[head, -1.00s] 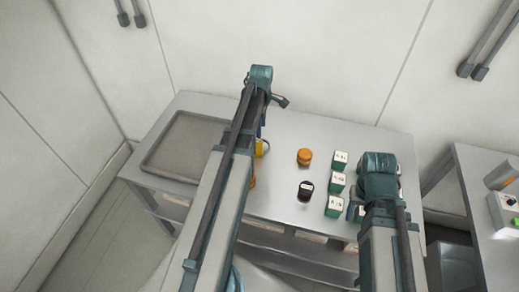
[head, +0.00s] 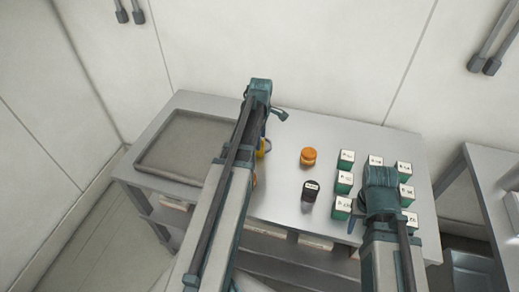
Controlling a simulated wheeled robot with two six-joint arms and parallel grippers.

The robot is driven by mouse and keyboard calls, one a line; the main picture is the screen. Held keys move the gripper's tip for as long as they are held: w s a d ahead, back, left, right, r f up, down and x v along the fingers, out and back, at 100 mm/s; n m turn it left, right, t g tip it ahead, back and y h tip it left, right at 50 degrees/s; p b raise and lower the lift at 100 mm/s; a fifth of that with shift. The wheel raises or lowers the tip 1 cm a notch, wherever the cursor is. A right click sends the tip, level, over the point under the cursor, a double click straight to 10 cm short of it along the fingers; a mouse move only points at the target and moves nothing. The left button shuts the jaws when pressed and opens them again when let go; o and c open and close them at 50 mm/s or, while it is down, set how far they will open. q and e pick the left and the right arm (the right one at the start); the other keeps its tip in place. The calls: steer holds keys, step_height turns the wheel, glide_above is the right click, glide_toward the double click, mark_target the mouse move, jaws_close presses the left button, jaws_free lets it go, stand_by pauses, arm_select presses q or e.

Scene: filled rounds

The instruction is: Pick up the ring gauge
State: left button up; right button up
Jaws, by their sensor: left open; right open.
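I cannot make out a ring gauge for certain. A yellow item (head: 262,147) on the table shows only in part, hidden by my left arm. An orange-brown item below it is almost wholly covered by the same arm. My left gripper (head: 279,114) is open over the back middle of the table, near the yellow item and apart from it as far as I can see. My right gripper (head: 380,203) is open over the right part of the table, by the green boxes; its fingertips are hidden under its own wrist.
The grey table (head: 285,185) bears an empty shallow tray (head: 146,166) at left, an orange jar (head: 308,157), a black labelled jar (head: 310,191) and several green boxes (head: 343,183) with white tops. A second table (head: 486,195) stands at right. A wall is behind.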

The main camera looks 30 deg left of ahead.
arm_select(q)
steer(key=f+b, duration=0.3)
steer(key=f, duration=0.1)
steer(key=shift+s+a, duration=0.2)
steer(key=shift+a, duration=0.1)
arm_select(e)
step_height(320, 180, down, 4)
steer(key=shift+f, duration=0.1)
arm_select(q)
jaws_close()
